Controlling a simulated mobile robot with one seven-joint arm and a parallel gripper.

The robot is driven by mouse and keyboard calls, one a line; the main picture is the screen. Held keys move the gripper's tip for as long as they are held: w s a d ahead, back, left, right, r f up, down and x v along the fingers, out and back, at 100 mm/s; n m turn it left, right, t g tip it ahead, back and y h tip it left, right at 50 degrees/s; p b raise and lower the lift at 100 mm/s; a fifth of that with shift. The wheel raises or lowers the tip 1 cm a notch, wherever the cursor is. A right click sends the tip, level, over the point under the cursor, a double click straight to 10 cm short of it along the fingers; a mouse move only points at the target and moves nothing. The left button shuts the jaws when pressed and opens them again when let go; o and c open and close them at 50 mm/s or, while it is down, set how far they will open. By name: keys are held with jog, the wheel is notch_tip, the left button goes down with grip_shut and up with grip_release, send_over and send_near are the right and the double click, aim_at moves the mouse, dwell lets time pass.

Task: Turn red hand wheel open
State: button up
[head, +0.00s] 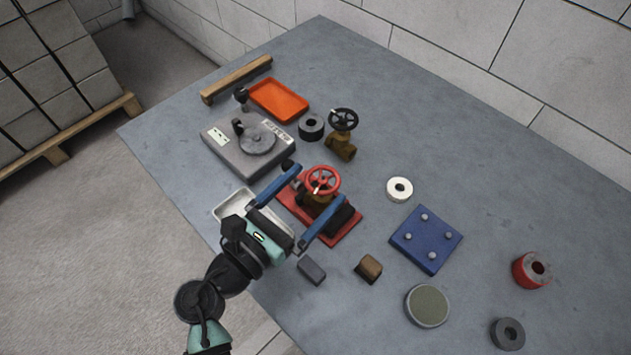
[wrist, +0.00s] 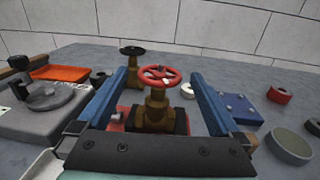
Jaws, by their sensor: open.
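The red hand wheel (head: 323,180) tops a brass valve on a red base plate (head: 291,209) in the middle of the grey table. It also shows near the centre of the wrist view (wrist: 161,77), above the brass valve body (wrist: 157,108). My gripper (head: 308,199) is open, with one blue finger to each side of the valve in the picture. In the wrist view the two fingers (wrist: 160,88) frame the wheel from left and right, with gaps between. I see no contact with the wheel. My gripper hides part of the base plate in the head view.
A second brass valve with a black wheel (head: 343,120) stands behind. A grey device with a disc (head: 226,157), an orange tray (head: 279,99) and a white tray (head: 226,207) lie left. A blue plate (head: 426,240) and a white ring (head: 399,189) lie right.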

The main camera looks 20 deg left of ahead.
jog(key=shift+w+d, duration=0.2)
jog(key=shift+w, duration=0.5)
jog(key=c, duration=1.3)
